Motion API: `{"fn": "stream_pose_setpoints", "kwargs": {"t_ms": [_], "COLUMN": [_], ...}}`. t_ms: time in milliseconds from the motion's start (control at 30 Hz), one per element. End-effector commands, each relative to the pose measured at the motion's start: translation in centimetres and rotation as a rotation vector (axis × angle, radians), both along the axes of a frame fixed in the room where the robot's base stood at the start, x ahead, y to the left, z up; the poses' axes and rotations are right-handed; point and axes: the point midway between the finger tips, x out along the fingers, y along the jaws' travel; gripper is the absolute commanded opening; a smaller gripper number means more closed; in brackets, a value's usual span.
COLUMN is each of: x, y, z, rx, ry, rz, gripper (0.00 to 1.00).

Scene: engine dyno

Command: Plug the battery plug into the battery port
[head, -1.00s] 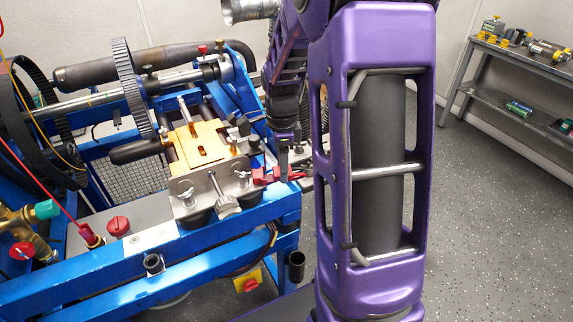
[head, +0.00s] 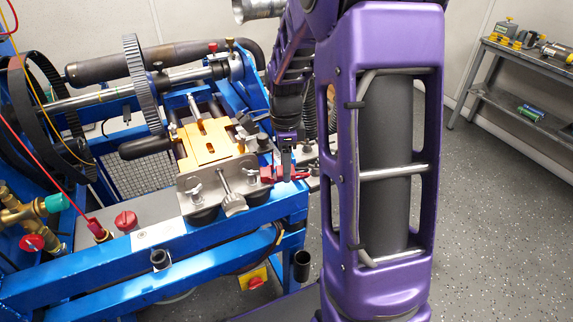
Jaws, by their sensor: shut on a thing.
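My gripper (head: 286,173) points down at the right end of the blue engine rig (head: 120,285), beside the steel bracket with wing screws. Its fingers are small and dark here. They meet a red piece (head: 267,174), which looks held between them; it may be the battery plug, but its shape is too small to be sure. A battery port cannot be made out near the gripper. A separate red connector (head: 95,227) with a red cable stands on the grey plate at the left of the rig.
A gold plate (head: 212,150) and steel bracket (head: 215,188) stand just left of my gripper. A red knob (head: 126,221) sits on the grey plate. A grey workbench (head: 530,62) with parts is at the back right. The speckled floor at right is clear.

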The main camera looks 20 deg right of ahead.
Motion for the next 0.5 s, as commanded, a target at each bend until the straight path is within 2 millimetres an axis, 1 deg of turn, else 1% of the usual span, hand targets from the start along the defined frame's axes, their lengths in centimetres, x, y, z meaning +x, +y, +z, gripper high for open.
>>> {"fn": "stream_pose_setpoints", "kwargs": {"t_ms": [500], "x": [0.25], "y": [0.71], "z": [0.01], "rx": [0.000], "ry": [0.000], "rz": [0.000], "gripper": [0.00]}}
